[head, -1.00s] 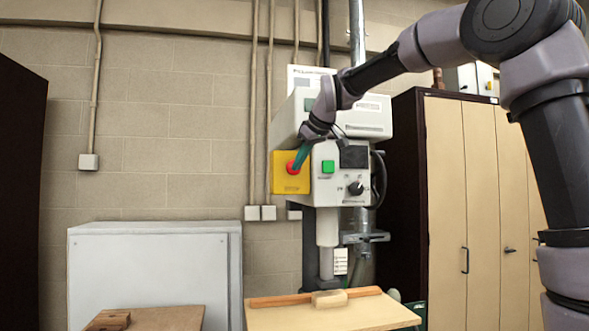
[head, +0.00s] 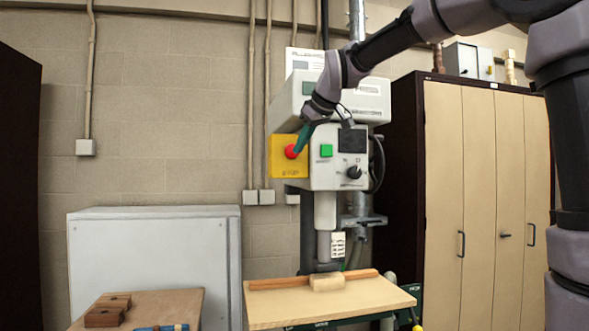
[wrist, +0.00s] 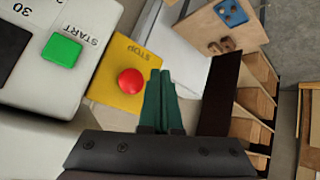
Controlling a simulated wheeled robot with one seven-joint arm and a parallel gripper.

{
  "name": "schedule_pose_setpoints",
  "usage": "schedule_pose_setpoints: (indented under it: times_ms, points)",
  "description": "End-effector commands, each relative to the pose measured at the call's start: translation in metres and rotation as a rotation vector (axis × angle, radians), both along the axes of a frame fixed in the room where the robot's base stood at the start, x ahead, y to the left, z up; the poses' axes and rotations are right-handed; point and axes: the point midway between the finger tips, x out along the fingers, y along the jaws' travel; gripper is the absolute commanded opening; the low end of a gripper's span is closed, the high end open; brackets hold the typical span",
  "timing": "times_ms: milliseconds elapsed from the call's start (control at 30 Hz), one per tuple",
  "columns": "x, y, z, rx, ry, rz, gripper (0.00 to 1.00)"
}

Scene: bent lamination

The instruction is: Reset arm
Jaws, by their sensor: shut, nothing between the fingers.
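My gripper (head: 301,141) is in front of the drill press head, its fingertips close to the red stop button (head: 291,151) on the yellow panel. In the wrist view my gripper (wrist: 159,78) has its green fingers together, with nothing between them. There the red stop button (wrist: 131,81) lies just left of the fingertips, on the yellow panel (wrist: 122,53) marked STOP. I cannot tell whether they touch. The green start button (wrist: 62,49) is further left; it also shows in the head view (head: 326,151).
The drill press (head: 326,190) stands over a wooden worktable (head: 320,307) with a fence. A grey cabinet (head: 153,262) and a bench with wooden blocks (head: 168,304) are at left. A tall wooden-doored cabinet (head: 487,190) is at right.

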Motion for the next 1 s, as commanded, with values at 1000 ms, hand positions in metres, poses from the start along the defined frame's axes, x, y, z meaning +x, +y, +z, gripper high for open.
schedule_pose_setpoints:
  times_ms: [1000]
  points:
    - [-0.248,-0.263,-0.168,0.531,0.437,-1.023,0.0]
